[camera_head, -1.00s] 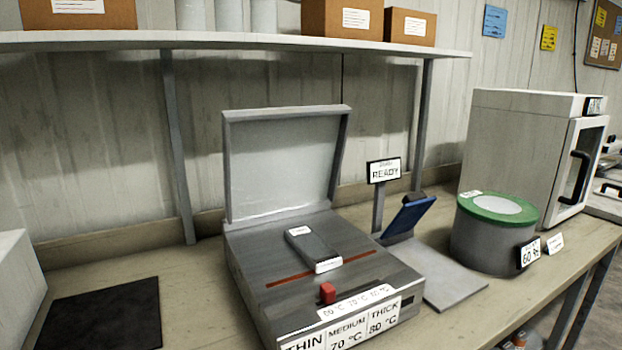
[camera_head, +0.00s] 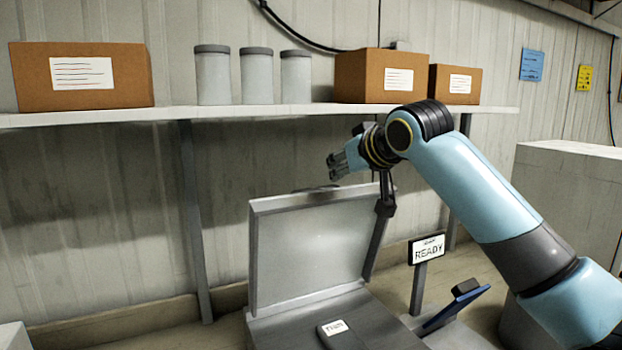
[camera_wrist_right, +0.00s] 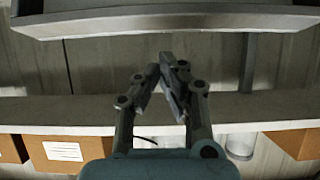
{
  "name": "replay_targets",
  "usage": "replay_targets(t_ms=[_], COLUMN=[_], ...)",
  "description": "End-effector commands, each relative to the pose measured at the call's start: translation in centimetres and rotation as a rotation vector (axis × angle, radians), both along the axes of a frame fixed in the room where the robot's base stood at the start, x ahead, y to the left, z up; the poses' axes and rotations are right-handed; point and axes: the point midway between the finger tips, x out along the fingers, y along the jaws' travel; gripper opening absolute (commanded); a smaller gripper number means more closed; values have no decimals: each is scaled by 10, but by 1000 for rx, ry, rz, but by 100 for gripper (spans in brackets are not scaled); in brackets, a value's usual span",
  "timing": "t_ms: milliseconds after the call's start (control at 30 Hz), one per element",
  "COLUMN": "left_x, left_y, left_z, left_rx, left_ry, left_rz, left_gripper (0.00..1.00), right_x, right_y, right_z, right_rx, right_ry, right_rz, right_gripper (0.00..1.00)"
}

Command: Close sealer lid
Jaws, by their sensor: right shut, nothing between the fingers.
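The sealer's grey lid (camera_head: 305,250) stands open, nearly upright, at the back of the sealer base (camera_head: 385,325). A small dark packet with a white label (camera_head: 338,330) lies on the base, cut off by the frame's lower edge. My right gripper (camera_head: 334,166) is above the lid's top edge and apart from it in the head view, pointing left. In the right wrist view the gripper (camera_wrist_right: 166,58) has its fingertips together and empty, with the lid's edge (camera_wrist_right: 180,24) beyond them. My left gripper is not in view.
A shelf (camera_head: 210,114) with cardboard boxes (camera_head: 80,78) and three grey canisters (camera_head: 257,75) runs along the wall behind the lid. A READY sign (camera_head: 428,249) and a blue tilted panel (camera_head: 458,305) stand right of the sealer. A pale box-shaped unit (camera_head: 570,180) stands farther right.

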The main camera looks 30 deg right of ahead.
Motion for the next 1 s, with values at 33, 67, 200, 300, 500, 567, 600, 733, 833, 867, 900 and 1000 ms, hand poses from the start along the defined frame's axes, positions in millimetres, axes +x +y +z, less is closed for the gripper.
replay_targets(t_ms=[33, 67, 200, 300, 500, 567, 600, 733, 833, 867, 900, 1000], left_x=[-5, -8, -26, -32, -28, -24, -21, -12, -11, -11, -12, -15], left_y=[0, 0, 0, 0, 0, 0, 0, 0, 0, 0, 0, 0], left_z=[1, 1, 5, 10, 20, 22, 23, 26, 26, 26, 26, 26], left_rx=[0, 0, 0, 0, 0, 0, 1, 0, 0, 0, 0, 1], left_ry=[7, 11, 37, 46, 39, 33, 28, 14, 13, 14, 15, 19], left_rz=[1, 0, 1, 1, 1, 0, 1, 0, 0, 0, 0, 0], left_gripper=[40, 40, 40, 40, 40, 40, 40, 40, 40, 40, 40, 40], right_x=[3, 5, 19, 36, 69, 76, 80, 89, 92, 93, 93, 93], right_y=[-1, -1, -2, -3, -4, -5, -5, -6, -6, -6, -6, -6], right_z=[5, 6, 0, -7, -23, -27, -29, -35, -37, -37, -37, -37], right_rx=[2, 4, 7, 8, 5, 5, 5, 3, 4, 4, 4, 3], right_ry=[-6, -8, -7, -7, -6, -6, -7, -7, -7, -7, -7, -7], right_rz=[-1, -1, -3, -2, -2, -2, -2, -2, -1, -1, -1, 0], right_gripper=[0, 0, 0, 0, 0, 0, 0, 0, 0, 0, 0, 0])
